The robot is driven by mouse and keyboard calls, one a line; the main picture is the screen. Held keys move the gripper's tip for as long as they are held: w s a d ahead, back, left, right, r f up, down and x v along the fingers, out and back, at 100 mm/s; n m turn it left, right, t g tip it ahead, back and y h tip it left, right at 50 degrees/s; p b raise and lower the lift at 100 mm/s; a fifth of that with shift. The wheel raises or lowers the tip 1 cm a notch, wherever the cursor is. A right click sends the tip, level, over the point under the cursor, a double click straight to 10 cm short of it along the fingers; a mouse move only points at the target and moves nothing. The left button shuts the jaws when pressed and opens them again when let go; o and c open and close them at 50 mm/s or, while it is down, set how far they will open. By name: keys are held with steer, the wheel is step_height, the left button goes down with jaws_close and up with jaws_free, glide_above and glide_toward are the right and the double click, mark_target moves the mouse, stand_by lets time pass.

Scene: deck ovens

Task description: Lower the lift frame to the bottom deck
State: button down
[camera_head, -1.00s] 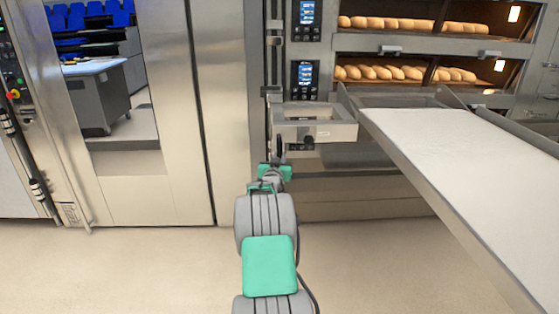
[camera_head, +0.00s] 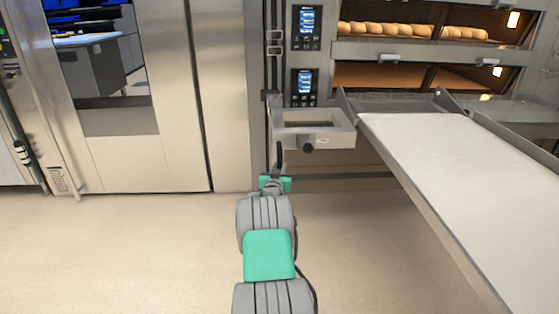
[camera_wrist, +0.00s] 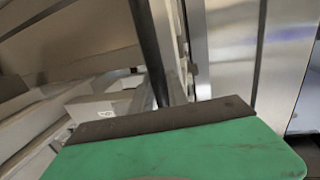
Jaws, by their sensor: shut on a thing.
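The lift frame (camera_head: 398,180) stands at the right in the head view, with a pale loading belt (camera_head: 470,185) sloping toward me across its top. At its left a metal box-shaped bracket (camera_head: 335,141) carries a black knob (camera_head: 307,147). My gripper (camera_head: 277,172) is just below the bracket, shut on a dark upright handle (camera_head: 279,156). In the wrist view the dark handle (camera_wrist: 147,45) runs up from behind the green gripper body; the fingertips are hidden there. The frame's far end is level with just below the lower visible oven deck (camera_head: 385,76).
An upper deck (camera_head: 410,31) holds several loaves; the lower visible one looks empty. Control displays (camera_head: 304,82) are stacked left of the decks. A steel cabinet (camera_head: 150,165) stands at the left. The floor (camera_head: 140,240) at the left front is clear.

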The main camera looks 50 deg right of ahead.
steer(key=shift+w+d+h+b, duration=0.15)
steer(key=shift+h+b, duration=0.15)
steer(key=shift+b, duration=0.45)
steer(key=c, duration=1.7)
jaws_free()
steer(key=shift+f, duration=0.2)
steer(key=o, duration=0.4)
steer(key=shift+f, duration=0.35)
steer(key=shift+a, duration=0.2)
steer(key=p+v, duration=0.2)
steer(key=v, duration=0.5)
steer(key=shift+s+a, duration=0.2)
steer(key=shift+s, duration=0.15)
steer(key=shift+r, duration=0.1)
